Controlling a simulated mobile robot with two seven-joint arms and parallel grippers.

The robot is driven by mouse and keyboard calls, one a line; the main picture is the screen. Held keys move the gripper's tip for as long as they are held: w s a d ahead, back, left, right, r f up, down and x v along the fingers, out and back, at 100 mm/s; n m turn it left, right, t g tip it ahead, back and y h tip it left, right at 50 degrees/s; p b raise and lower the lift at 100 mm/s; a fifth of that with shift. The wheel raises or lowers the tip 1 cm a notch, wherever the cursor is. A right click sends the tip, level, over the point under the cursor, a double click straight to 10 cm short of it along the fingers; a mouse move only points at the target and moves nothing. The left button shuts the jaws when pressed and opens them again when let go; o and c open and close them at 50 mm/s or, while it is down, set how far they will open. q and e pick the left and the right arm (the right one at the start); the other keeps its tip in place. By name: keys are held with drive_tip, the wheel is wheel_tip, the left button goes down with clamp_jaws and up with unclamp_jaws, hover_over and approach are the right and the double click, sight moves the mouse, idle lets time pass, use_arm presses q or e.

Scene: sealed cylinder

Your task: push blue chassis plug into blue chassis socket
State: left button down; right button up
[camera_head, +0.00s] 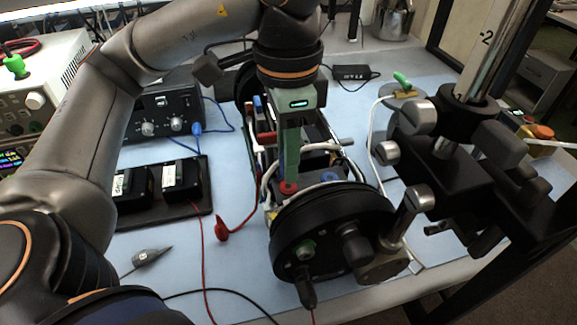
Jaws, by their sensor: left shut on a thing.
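My left gripper (288,182) points straight down over the open inside of the cylinder assembly. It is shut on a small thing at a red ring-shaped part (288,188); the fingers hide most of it. A blue ring-shaped part (330,177), which looks like the blue chassis socket, is just right of the fingertips, behind the black round end plate (325,235). A blue plug (197,128) on a blue cable is at the front of the black box with knobs (160,112), apart from my gripper. I cannot tell whether it is the chassis plug. My right gripper is not in view.
A red plug (222,233) with a red cable lies on the light blue mat (240,285). A black two-block board (165,190) lies to the left. A black clamp stand (470,160) crowds the right side. Loose cables cross the front mat.

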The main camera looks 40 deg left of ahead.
use_arm(q)
drive_tip(key=shift+r+p, duration=1.45)
drive_tip(key=shift+r, duration=0.25)
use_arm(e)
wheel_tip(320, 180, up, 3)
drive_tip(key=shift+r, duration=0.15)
use_arm(q)
drive_tip(key=w+d+r+p, duration=0.1)
drive_tip(key=w+d+p, duration=0.2)
drive_tip(key=w+d, duration=0.1)
drive_tip(key=shift+w+d, duration=0.15)
drive_tip(key=shift+w, duration=0.35)
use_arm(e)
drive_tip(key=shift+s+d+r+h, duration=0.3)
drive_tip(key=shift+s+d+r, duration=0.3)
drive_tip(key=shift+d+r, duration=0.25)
use_arm(q)
drive_tip(key=shift+f, duration=0.1)
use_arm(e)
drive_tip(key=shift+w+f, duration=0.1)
use_arm(q)
drive_tip(key=shift+f, duration=0.2)
drive_tip(key=shift+f+b, duration=2.25)
drive_tip(key=shift+f, duration=0.3)
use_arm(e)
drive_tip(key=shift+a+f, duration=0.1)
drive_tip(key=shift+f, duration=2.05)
